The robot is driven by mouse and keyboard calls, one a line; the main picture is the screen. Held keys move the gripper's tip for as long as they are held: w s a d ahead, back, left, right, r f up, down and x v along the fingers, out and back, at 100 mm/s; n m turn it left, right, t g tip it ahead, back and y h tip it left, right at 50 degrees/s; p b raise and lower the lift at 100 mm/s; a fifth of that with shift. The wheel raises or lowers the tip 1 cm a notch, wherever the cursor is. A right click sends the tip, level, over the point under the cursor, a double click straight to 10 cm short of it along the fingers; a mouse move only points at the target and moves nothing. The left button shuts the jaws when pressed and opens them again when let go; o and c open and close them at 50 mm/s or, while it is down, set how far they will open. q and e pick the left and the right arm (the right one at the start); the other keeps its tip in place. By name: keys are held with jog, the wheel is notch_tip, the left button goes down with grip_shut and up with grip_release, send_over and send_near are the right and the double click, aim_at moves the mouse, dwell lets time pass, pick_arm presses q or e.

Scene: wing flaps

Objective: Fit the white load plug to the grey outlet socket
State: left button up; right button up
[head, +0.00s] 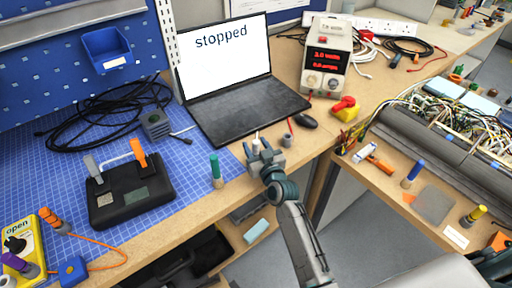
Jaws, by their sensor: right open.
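The small white plug (256,143) stands upright near the front edge of the bench, below the laptop. My right gripper (259,151) is at the plug, with its fingers open around or just in front of it; I cannot tell whether they touch it. The fingers hide the plug's lower part. A grey block with a round dark top (155,124), which looks like the grey outlet socket, sits on the blue mat left of the laptop, apart from the plug. My left gripper is not in view.
A small grey cylinder (287,140) stands right of the gripper. A laptop (245,104) reads "stopped". A green-topped peg (215,170) and a black box with levers (131,195) lie left. Black cable (92,112) is coiled behind. Blue mat (185,165) has free room.

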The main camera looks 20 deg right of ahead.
jog(key=shift+w, duration=0.1)
jog(key=shift+c, duration=0.2)
grip_shut()
